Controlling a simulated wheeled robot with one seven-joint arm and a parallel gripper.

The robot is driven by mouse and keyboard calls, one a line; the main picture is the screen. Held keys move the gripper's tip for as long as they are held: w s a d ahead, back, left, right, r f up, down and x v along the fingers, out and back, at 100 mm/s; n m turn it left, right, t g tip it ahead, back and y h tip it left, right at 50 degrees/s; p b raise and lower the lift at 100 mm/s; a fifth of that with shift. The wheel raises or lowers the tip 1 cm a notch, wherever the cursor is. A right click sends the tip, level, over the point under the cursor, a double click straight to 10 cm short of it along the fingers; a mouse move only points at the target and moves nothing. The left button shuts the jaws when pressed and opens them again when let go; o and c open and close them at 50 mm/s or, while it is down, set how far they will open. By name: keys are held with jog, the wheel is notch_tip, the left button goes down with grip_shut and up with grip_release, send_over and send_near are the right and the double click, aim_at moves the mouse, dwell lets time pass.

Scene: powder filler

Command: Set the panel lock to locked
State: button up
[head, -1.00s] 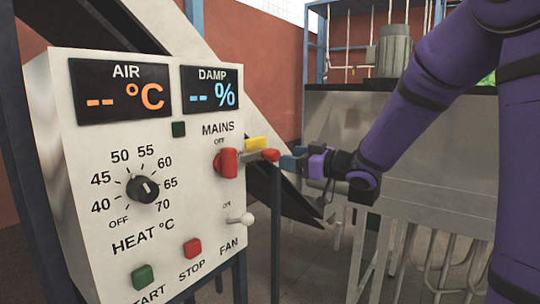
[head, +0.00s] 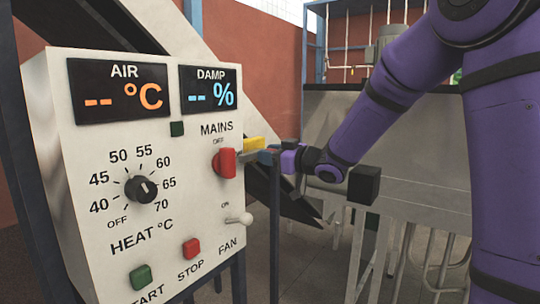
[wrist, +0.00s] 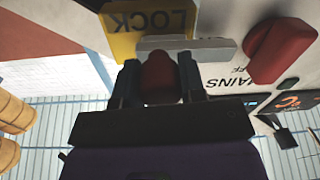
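The panel lock is a grey bar (wrist: 185,44) with a red knob (wrist: 160,76), beside a yellow LOCK plate (wrist: 150,30) in the wrist view. In the head view the yellow plate (head: 254,143) stands at the right edge of the white control panel (head: 75,200). The bar points out to the right there, and my gripper hides the knob. My gripper (wrist: 161,80) has one finger on each side of the red knob, very close to it. Whether both fingers press on it cannot be told.
The red MAINS switch handle (head: 225,163) is just left of the lock, close to my gripper. A white FAN toggle (head: 240,219) sits below. A dark post (head: 275,230) stands upright below the knob. A grey metal tank (head: 420,150) is behind my arm.

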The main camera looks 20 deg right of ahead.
aim_at(253, 155)
grip_shut()
jog(key=s+a, duration=0.2)
jog(key=shift+a, duration=0.4)
jog(key=o, duration=0.7)
grip_release()
jog(key=v, duration=1.1)
